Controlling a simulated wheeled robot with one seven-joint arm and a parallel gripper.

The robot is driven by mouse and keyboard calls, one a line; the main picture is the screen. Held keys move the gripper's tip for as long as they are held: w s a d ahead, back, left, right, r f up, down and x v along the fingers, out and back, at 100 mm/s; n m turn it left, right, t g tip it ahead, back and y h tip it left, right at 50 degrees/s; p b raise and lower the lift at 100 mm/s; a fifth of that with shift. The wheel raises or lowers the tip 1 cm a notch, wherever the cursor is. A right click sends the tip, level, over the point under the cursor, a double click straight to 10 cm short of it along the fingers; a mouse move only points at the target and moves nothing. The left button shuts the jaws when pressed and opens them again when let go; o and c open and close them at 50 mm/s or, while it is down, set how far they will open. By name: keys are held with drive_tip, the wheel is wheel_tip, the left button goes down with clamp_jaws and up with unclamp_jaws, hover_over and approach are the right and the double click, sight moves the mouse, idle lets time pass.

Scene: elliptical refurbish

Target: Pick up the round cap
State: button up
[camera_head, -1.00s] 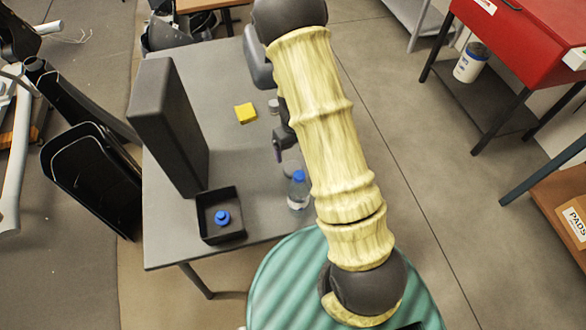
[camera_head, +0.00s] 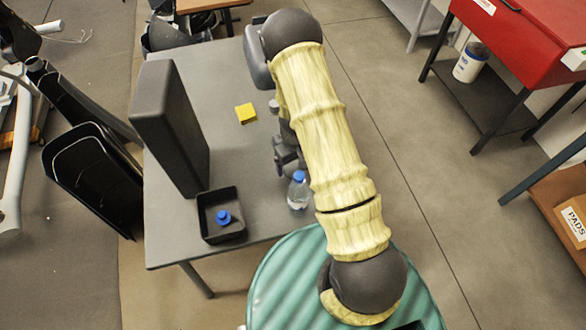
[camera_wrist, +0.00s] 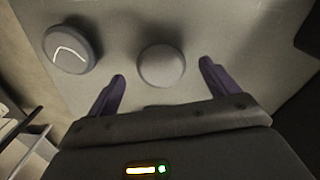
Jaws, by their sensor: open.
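In the wrist view a plain grey round cap (camera_wrist: 161,64) lies on the grey table, ahead of and between the two purple fingers of my gripper (camera_wrist: 162,71). The fingers are open and apart from it. A darker round piece with a white curved mark (camera_wrist: 72,48) lies left of it, near the table edge. In the head view a small grey round piece (camera_head: 273,106) sits beside the yellow block; I cannot tell which of the two it is. My gripper (camera_head: 287,158) is partly hidden by my arm there, and its fingertips are not clear.
A bottle with a blue cap (camera_head: 298,191) stands close to my gripper. A black tray (camera_head: 206,232) holds a blue-capped piece (camera_head: 223,217). A tall dark panel (camera_head: 170,128) stands on the table's left side. A yellow block (camera_head: 245,113) lies on the grey table (camera_head: 225,75).

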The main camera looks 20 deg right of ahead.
sight(294, 169)
drive_tip(key=shift+f, duration=1.75)
drive_tip(key=c, duration=1.1)
